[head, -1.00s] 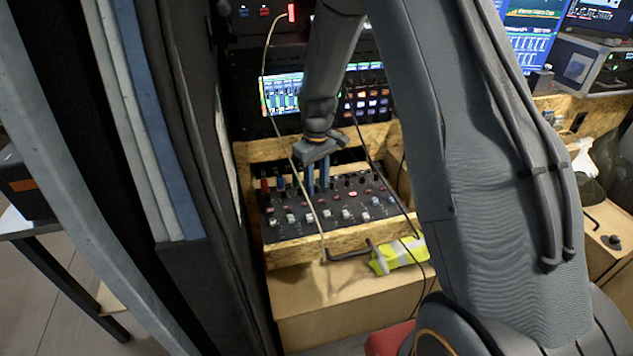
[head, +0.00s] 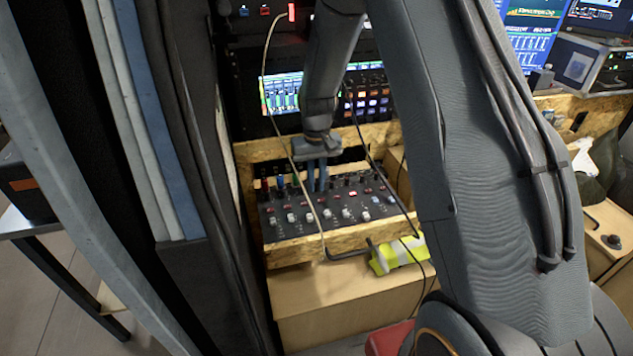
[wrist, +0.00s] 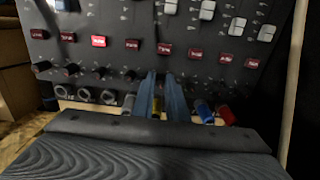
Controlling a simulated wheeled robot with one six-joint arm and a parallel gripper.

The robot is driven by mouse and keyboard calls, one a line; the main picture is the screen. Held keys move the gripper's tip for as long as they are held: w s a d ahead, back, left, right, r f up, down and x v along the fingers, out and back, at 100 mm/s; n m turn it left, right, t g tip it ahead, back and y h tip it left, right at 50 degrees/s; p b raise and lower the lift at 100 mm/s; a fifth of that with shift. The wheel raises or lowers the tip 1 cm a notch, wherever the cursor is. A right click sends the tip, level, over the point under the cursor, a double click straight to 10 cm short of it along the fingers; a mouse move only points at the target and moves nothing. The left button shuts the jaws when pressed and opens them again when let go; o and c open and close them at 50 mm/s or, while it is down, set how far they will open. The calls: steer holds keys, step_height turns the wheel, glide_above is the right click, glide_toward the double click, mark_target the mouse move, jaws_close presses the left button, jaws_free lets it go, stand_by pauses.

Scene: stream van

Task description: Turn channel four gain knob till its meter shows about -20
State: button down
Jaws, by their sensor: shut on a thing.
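The black mixer (head: 330,215) sits in a wooden frame below the rack screen and also shows in the wrist view (wrist: 185,20). My gripper (head: 317,188) points down at its back row of knobs. In the wrist view my gripper's two blue fingers (wrist: 162,74) are shut on a small dark knob in that row, mostly hidden between them. Three free knobs, such as one knob (wrist: 222,85), show to its right there. A meter screen (head: 282,94) behind the mixer shows green bars. Its numbers and channel labels are too small to read.
Coloured connectors, including a red one (wrist: 226,114), stand close beside the fingers. Thin cables (head: 292,150) hang past the arm in front of the mixer. A yellow-and-white bundle (head: 397,255) lies at its front right.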

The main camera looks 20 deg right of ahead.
mark_target(316, 184)
steer(key=c, duration=1.7)
jaws_free()
steer(key=shift+c, duration=0.2)
step_height(316, 184, up, 8)
steer(key=shift+f+b, duration=0.1)
steer(key=shift+b, duration=0.8)
steer(key=shift+s, duration=0.1)
steer(key=s+r, duration=0.3)
steer(key=s, duration=2.2)
steer(key=shift+t, duration=0.4)
